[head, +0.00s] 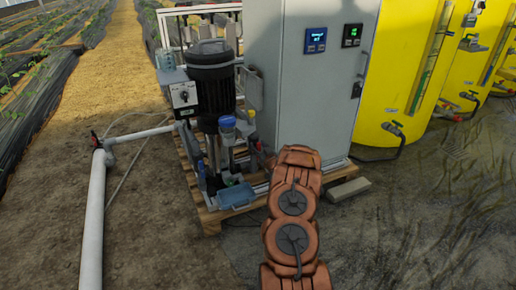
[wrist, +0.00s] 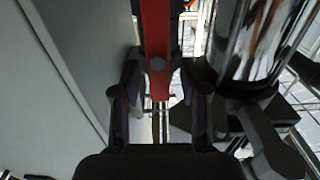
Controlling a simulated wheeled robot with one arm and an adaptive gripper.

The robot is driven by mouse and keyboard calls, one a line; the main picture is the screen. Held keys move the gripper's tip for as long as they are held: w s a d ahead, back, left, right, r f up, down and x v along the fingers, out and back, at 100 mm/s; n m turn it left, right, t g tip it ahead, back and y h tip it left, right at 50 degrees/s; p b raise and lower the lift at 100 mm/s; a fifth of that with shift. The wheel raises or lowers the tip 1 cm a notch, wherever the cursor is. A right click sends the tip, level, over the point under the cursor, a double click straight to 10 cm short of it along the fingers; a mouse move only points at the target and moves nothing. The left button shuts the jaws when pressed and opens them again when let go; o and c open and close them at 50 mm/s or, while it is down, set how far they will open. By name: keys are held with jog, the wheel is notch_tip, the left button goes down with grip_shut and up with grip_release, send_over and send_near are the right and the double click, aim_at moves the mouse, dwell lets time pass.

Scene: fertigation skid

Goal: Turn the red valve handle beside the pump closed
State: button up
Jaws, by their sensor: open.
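In the wrist view the red valve handle (wrist: 156,35) is a long flat bar with a round bolt, running from the top edge down between my fingers. My gripper (wrist: 160,85) is open, with one dark finger on each side of the handle. I cannot tell whether either finger touches it. In the head view the black pump motor (head: 211,75) stands on the skid. My orange arm reaches to the gap between pump and cabinet, and the red handle and my fingers cannot be made out clearly there.
A grey cabinet (head: 295,95) stands right of the pump and fills the wrist view's left side (wrist: 75,60). A shiny metal cylinder (wrist: 255,40) is close on the right. Yellow tanks (head: 400,75) stand at the right. A white pipe (head: 93,220) runs at the left.

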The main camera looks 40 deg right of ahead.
jog(key=shift+c, duration=0.4)
grip_shut()
jog(key=shift+s+a, duration=0.1)
